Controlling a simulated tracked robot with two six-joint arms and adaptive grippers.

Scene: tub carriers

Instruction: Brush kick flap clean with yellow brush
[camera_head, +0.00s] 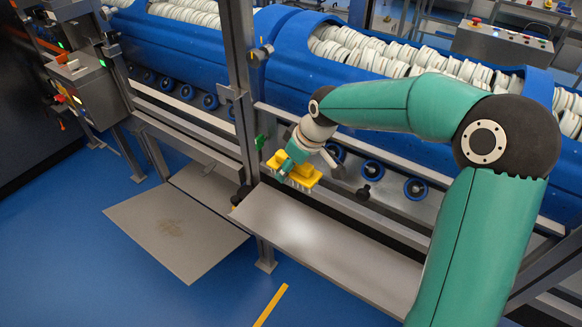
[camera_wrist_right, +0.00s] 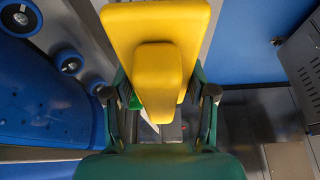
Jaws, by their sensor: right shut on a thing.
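My right gripper (camera_head: 287,163) is shut on the yellow brush (camera_head: 308,178), with pale bristles facing down. It holds the brush over the left end of a sloping grey panel (camera_head: 330,245); I cannot tell whether the bristles touch it. In the right wrist view the brush's yellow block and handle (camera_wrist_right: 155,25) sit between the fingers (camera_wrist_right: 158,93). Which panel is the kick flap is not marked. My left gripper is not in view.
A steel upright (camera_head: 243,90) stands just left of the brush, between the two panels. Behind are a blue machine trough (camera_head: 285,75) full of white rings and a rail with blue rollers (camera_head: 415,188). The blue floor (camera_head: 75,265) in front is clear, with a yellow stripe (camera_head: 270,305).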

